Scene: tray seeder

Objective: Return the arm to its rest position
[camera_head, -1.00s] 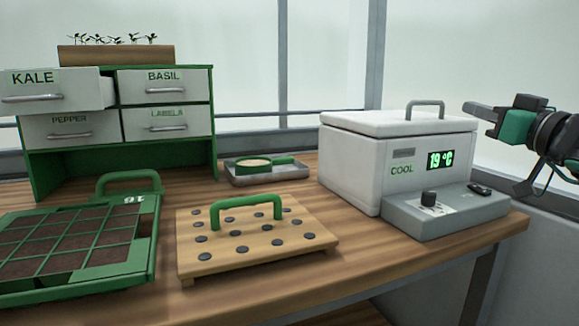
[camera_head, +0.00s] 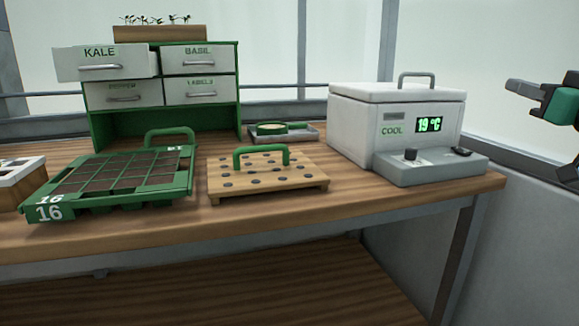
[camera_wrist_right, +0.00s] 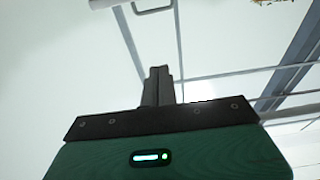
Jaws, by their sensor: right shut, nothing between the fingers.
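My right gripper (camera_head: 524,88) is at the far right edge of the head view, up in the air to the right of the white COOL box. Its dark fingers point left and are together, with nothing between them. In the right wrist view the shut fingers (camera_wrist_right: 160,86) show above the green gripper body, against a pale background. The rest of the right arm is cut off by the picture edge. My left gripper does not show.
The wooden table (camera_head: 300,225) holds a green seed tray (camera_head: 60,196), a dibber board (camera_head: 313,185), a seed cabinet (camera_head: 238,85) with the KALE drawer (camera_head: 80,70) pulled out, a metal tray (camera_head: 312,134), and the COOL box (camera_head: 350,120). Air around the right gripper is free.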

